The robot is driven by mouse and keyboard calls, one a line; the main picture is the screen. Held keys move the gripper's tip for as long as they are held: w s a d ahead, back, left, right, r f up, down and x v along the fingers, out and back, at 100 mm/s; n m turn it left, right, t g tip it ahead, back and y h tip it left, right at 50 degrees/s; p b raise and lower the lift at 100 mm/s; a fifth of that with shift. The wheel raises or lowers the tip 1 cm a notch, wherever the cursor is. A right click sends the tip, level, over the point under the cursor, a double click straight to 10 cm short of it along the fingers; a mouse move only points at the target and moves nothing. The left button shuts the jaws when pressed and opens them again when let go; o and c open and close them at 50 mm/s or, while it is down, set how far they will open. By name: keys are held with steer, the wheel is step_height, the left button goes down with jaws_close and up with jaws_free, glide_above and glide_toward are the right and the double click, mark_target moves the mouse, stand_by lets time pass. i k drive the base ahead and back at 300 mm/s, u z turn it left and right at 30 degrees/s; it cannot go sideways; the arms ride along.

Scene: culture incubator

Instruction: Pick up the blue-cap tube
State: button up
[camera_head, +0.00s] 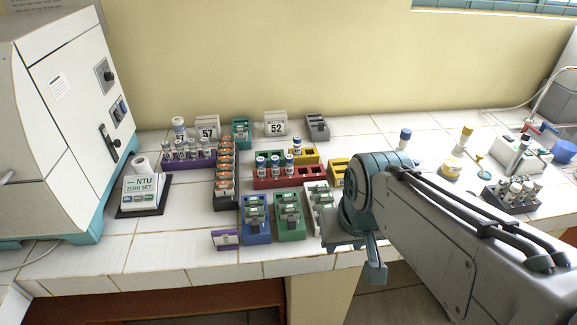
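A tube with a blue cap (404,139) stands upright by itself on the white tiled bench, just beyond my arm. Several more blue-topped tubes, one of them here (261,167), stand in a red rack (313,171) left of my arm. My gripper (360,255) hangs low over the front edge of the bench, nearer than the lone blue-cap tube and apart from it. My arm covers much of the gripper, so its opening and anything between its fingers cannot be made out.
Blue (257,238), green (291,233) and white racks stand left of my gripper. A large white machine (65,120) fills the left end. Bare tiles lie around the lone blue-cap tube.

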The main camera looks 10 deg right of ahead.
mark_target(288, 157)
steer(key=u, duration=0.75)
steer(key=k, duration=0.6)
steer(key=z, duration=0.75)
steer(key=i, duration=1)
